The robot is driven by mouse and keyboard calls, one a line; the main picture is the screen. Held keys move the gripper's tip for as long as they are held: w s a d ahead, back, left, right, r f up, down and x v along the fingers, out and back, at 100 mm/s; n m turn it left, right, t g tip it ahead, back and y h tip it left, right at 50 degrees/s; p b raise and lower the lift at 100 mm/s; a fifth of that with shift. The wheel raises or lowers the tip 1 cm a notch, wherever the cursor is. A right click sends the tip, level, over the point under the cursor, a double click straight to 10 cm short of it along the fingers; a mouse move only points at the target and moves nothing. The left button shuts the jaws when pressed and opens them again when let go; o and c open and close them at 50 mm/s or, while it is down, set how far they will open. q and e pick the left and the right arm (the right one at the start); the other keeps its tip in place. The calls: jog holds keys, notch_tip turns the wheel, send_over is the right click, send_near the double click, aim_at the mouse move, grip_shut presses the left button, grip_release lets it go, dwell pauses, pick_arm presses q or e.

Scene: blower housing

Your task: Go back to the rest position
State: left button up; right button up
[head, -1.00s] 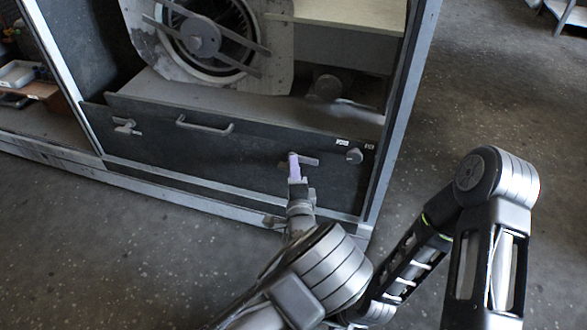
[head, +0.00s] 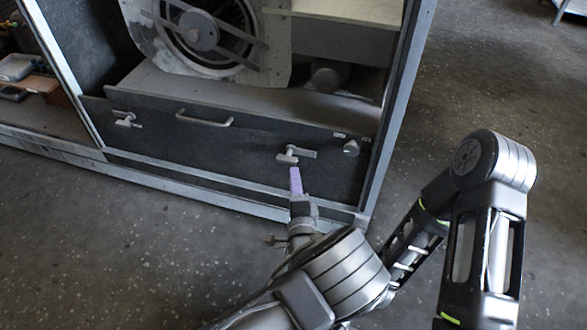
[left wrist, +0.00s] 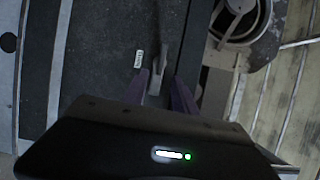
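My left gripper (head: 296,182), with purple fingers, is in front of the dark lower panel (head: 230,150) of the blower housing. It is just below the right latch (head: 297,153) and looks clear of it. In the left wrist view the two purple fingers (left wrist: 161,95) stand apart with nothing gripped between them. A latch lever (left wrist: 160,56) shows beyond the fingertips there. The right arm (head: 490,200) is bent at the right of the head view; its gripper is not in view.
The panel also carries a left latch (head: 124,118), a bar handle (head: 204,120) and a round knob (head: 351,148). The blower wheel (head: 200,32) sits above it inside the frame. A shelf with small trays (head: 18,68) is at far left.

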pick_arm(q)
jog(key=shift+s, duration=0.1)
dwell(0.4)
